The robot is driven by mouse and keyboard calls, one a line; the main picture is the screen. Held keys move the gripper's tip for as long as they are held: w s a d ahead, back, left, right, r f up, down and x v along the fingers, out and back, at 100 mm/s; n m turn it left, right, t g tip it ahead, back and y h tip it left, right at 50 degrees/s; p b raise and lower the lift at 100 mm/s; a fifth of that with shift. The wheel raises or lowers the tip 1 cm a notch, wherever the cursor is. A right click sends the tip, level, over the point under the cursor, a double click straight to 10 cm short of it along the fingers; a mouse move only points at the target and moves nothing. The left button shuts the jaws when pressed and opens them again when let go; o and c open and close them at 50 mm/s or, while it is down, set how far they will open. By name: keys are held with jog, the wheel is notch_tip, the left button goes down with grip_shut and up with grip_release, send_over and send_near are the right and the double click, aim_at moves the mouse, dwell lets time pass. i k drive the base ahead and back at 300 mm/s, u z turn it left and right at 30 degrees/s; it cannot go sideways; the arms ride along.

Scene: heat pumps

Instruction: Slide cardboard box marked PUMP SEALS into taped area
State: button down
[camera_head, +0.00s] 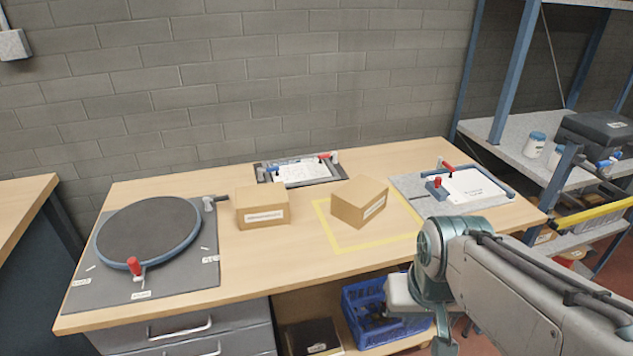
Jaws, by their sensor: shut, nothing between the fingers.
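Two cardboard boxes with white labels stand on the wooden workbench; the print is too small to tell which reads PUMP SEALS. The left box (262,208) stands outside the yellow taped area (374,243), to its left. The right box (355,201) is turned at an angle and stands within the tape outline towards the back, hiding part of the back line. The front of the taped area is bare. My arm comes in from the lower right and bends down at the bench's front edge, apart from both boxes. I cannot make out my gripper's fingers.
A round turntable (150,232) on a grey plate fills the bench's left end. A clamp board with paper (298,172) lies behind the boxes, another (468,186) to the right. A blue crate (372,328) sits below the bench. Bench front between turntable and tape is clear.

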aim_at(356, 203)
jog(key=u, duration=0.2)
jog(key=i, duration=1)
